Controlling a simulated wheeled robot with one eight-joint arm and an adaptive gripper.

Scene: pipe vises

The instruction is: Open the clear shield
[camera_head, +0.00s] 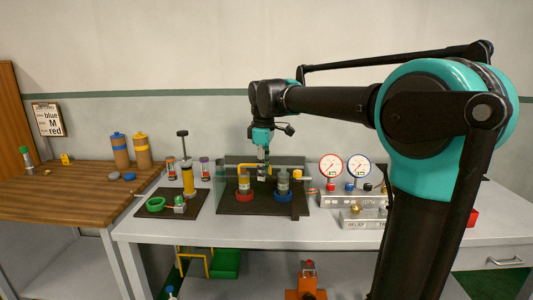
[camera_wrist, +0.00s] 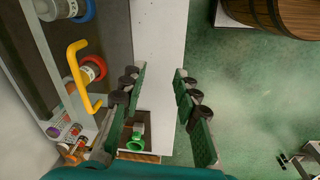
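The clear shield (camera_head: 226,172) is a see-through pane at the dark station in the middle of the bench. A yellow handle (camera_head: 246,166) shows there; in the wrist view the yellow handle (camera_wrist: 78,75) is a bent bar left of my fingers. Behind the pane are a vise with a red base (camera_head: 243,196) and one with a blue base (camera_head: 284,195). My gripper (camera_head: 262,172) hangs in front of the station, partly overlapping the handle's right side. In the wrist view its fingers (camera_wrist: 160,105) are wide apart, with nothing between them and apart from the handle.
A pump board with a green ring (camera_head: 155,204) lies left of the station. Gauges (camera_head: 331,166) on a grey block stand to its right. A wooden table (camera_head: 70,190) with bottles is at the left. In the wrist view, open floor (camera_wrist: 250,100) and a barrel (camera_wrist: 275,15) lie right.

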